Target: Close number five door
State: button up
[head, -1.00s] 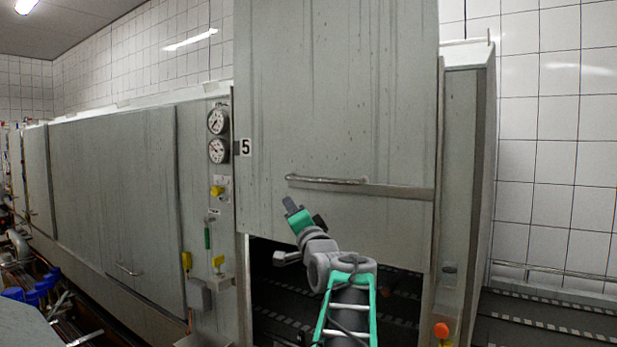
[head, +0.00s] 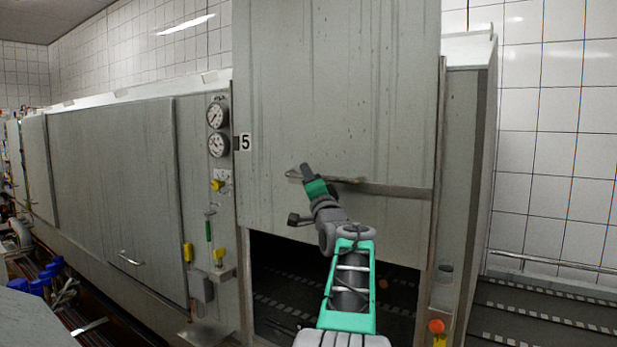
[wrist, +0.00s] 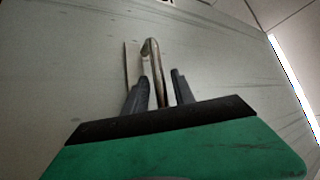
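The number five door (head: 335,100) is a grey, streaked metal panel, raised, with a dark opening (head: 285,275) below its lower edge. The label "5" (head: 245,142) is on the frame to its left. A horizontal bar handle (head: 350,181) runs across the door's lower part. My gripper (head: 306,170) is at the left end of this handle. In the wrist view the handle (wrist: 154,62) passes between the two dark fingers (wrist: 156,88). The fingers are apart, with gaps seen on both sides of the bar.
Gauges (head: 217,129) and yellow-handled valves (head: 218,255) are on the panel left of the door. An orange knob (head: 436,326) stands at the lower right. Another door (head: 120,190) with a handle is further left. A dark conveyor (head: 545,310) is at the right.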

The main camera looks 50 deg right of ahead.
grip_shut()
dwell(1.2)
